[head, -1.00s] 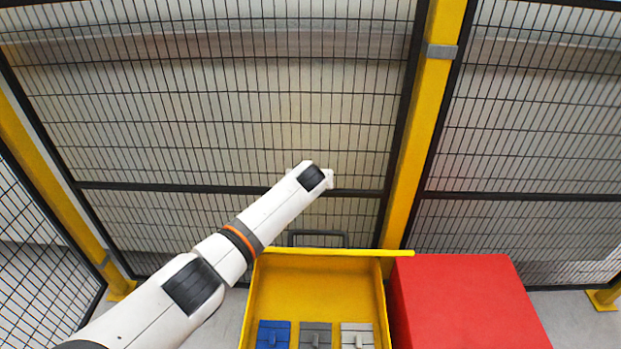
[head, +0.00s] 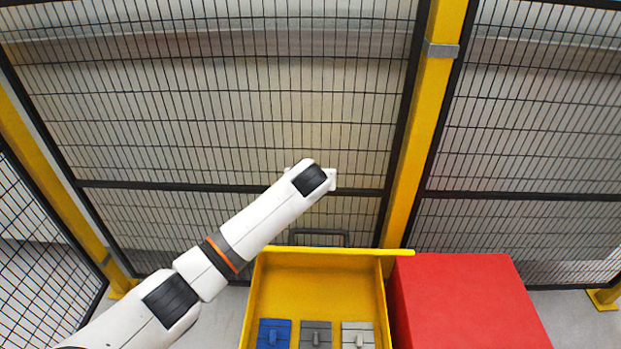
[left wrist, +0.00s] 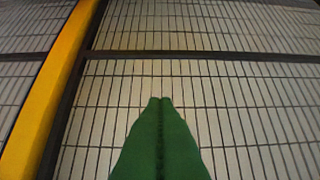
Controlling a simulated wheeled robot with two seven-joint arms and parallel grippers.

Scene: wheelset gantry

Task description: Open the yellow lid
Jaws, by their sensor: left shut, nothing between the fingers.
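The yellow lid (head: 335,251) shows in the head view as a thin yellow edge at the back of the yellow box (head: 249,305). The lid stands up and the box is open towards me. A dark handle (head: 318,234) shows just beyond the lid's edge. My left arm reaches in from the left, its wrist above and behind the lid; its fingers are hidden in the head view. In the left wrist view my left gripper (left wrist: 160,101) has its green fingers shut, with nothing between them, pointing at the mesh fence. My right gripper is not in view.
Inside the box are a blue block (head: 273,335), a grey block (head: 315,336) and a white block (head: 357,336). A red box (head: 462,303) stands close to its right. A mesh fence with a yellow post (head: 412,130) closes off the back.

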